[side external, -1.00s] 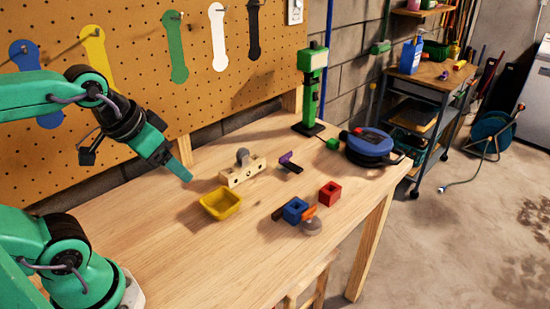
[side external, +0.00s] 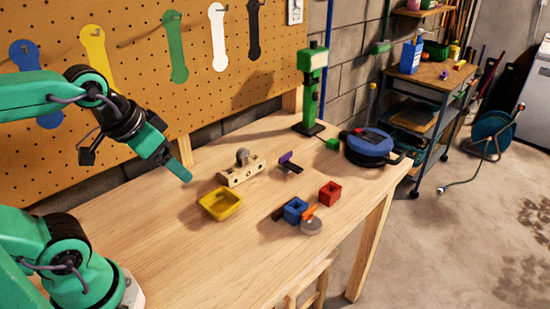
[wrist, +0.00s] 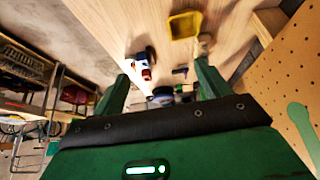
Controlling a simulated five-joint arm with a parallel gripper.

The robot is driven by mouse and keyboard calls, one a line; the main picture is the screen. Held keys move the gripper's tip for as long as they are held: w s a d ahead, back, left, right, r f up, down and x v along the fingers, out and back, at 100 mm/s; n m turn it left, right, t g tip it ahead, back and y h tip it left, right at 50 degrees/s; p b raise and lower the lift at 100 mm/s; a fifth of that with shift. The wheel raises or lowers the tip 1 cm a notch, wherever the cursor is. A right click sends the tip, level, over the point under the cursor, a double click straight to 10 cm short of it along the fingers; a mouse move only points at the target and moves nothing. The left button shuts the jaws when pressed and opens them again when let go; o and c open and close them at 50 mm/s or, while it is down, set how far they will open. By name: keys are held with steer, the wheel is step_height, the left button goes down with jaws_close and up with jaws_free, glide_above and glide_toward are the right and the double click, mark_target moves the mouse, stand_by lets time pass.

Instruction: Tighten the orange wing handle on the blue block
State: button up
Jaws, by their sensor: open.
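The blue block (side external: 295,209) sits on the wooden table toward the front right, with a square opening in its top. The orange wing handle (side external: 308,213) is at its right side, next to a grey round knob-like piece (side external: 311,226). Whether the handle touches the block is too small to tell. My gripper (side external: 182,170) hangs above the table's left part, well to the left of the block, and is open and empty. In the wrist view its two green fingers (wrist: 160,90) stand wide apart, with the table beyond them.
A yellow tray (side external: 237,205), a wooden block with holes (side external: 233,179), a purple-topped piece (side external: 286,158) and a red block (side external: 329,193) are on the table. A green post (side external: 311,95) and a blue round device (side external: 368,144) stand at the back. The table's front left is clear.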

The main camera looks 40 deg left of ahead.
steer(key=shift+c, duration=0.4)
steer(key=n+g, duration=0.6)
steer(key=n, duration=1.2)
glide_above(310, 209)
step_height(310, 209, down, 12)
steer(key=shift+s+f, duration=0.1)
steer(key=shift+f, duration=0.15)
steer(key=shift+f, duration=0.1)
steer(key=shift+f, duration=3.8)
